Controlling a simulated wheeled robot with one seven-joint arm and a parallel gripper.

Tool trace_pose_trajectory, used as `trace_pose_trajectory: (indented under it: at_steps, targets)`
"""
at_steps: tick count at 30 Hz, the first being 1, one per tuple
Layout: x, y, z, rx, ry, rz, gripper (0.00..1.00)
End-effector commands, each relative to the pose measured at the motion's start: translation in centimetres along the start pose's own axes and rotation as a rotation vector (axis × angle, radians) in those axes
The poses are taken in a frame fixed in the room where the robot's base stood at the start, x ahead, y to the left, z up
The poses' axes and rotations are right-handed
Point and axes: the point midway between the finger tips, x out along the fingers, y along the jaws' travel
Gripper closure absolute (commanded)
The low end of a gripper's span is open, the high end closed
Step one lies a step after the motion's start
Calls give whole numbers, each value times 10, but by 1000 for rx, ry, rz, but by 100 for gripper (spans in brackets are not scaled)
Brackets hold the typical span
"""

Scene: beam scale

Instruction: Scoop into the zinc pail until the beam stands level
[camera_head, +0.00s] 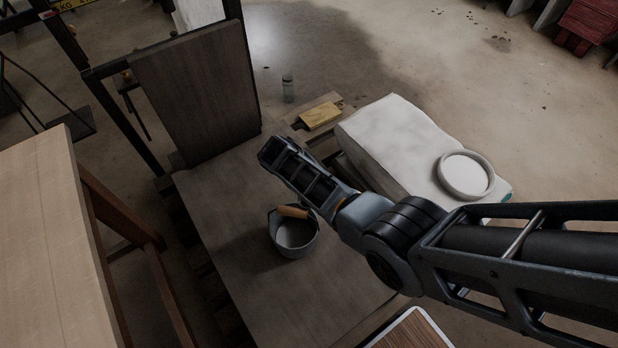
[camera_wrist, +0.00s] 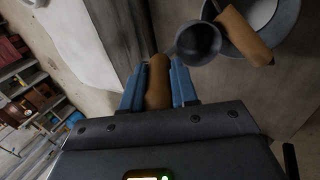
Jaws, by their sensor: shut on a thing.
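The zinc pail (camera_head: 284,246) stands upright on a grey-brown board in the head view, its wooden grip (camera_head: 293,211) lying across the rim. Its inside looks pale; I cannot tell how full it is. In the wrist view the pail (camera_wrist: 284,42) is at the upper right. My gripper (camera_wrist: 158,74) is shut on the wooden handle (camera_wrist: 158,88) of a grey scoop (camera_wrist: 198,40), whose bowl is beside the pail's rim in that picture. I cannot tell whether the scoop holds anything. My arm hides the fingers and scoop in the head view. The beam's tilt cannot be read.
A white sack (camera_head: 395,135) with a round rimmed dish (camera_head: 441,184) on it lies right of the pail. A yellow block (camera_head: 320,116) and small jar (camera_head: 288,88) are behind. A dark upright panel (camera_head: 195,90) stands at the back; a wooden table (camera_head: 50,240) is left.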

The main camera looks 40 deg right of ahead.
Motion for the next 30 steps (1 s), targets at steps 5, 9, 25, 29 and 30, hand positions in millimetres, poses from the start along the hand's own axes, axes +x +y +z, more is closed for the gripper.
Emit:
trace_pose_trajectory:
  at_steps: [5,9,25,29,30]
  targets:
    - [0,0,0,0,0,2,84]
    - [0,0,0,-1,0,2,98]
    - [-23,12,0,0,1,2,100]
    - [-30,15,-1,1,2,3,100]
    - [-32,16,-1,1,2,3,100]
